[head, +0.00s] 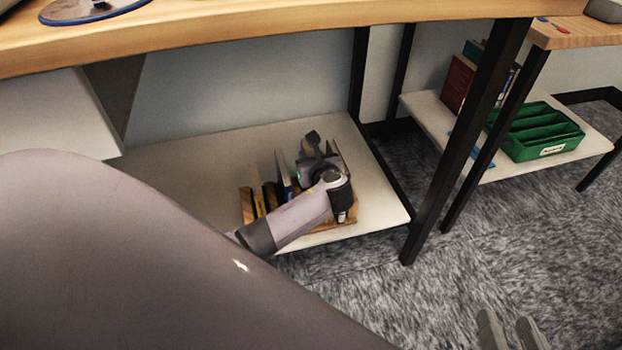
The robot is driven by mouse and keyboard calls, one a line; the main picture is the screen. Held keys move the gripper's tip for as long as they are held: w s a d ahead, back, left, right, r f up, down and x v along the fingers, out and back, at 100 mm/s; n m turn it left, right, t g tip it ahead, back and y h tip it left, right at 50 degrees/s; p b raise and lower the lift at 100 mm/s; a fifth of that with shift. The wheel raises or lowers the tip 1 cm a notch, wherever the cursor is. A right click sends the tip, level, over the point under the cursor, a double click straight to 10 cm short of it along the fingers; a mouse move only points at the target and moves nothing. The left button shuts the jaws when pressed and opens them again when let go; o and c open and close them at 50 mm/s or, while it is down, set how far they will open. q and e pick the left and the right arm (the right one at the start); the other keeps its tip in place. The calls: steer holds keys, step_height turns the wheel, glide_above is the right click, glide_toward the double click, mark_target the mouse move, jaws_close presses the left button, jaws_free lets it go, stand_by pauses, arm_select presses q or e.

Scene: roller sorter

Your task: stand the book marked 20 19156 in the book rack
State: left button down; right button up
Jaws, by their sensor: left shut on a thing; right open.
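The wooden book rack (247,207) stands on the pale lower shelf under the table, with several thin books in it, including one with a yellow edge (259,204) and one with a blue edge (287,188). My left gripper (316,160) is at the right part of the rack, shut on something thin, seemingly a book. My own wrist covers most of it, and whether it rests in a slot cannot be told. No marking 20 19156 is legible. My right gripper (514,331) is open and empty at the bottom right, over the carpet.
The wooden table top (250,28) lies above the shelf (205,160), with black legs (470,140) at the right. A second low shelf holds a green divided tray (540,132) and a red book (456,84). The left part of the shelf is bare.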

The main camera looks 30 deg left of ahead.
arm_select(q)
step_height(320, 180, down, 5)
steer(key=b, duration=0.2)
steer(key=shift+r+b, duration=0.2)
steer(key=shift+b, duration=0.1)
arm_select(e)
steer(key=shift+s+d+r+n+t+h, duration=0.15)
steer(key=shift+d+n+t, duration=0.1)
steer(key=shift+d+t, duration=0.15)
steer(key=shift+s+d+r+n+t+h, duration=0.15)
steer(key=shift+d+n+t, duration=0.15)
steer(key=shift+d, duration=0.15)
arm_select(q)
steer(key=shift+f, duration=0.1)
arm_select(e)
steer(key=shift+f, duration=0.1)
arm_select(q)
steer(key=c, duration=0.9)
jaws_free()
arm_select(e)
steer(key=shift+f, duration=0.1)
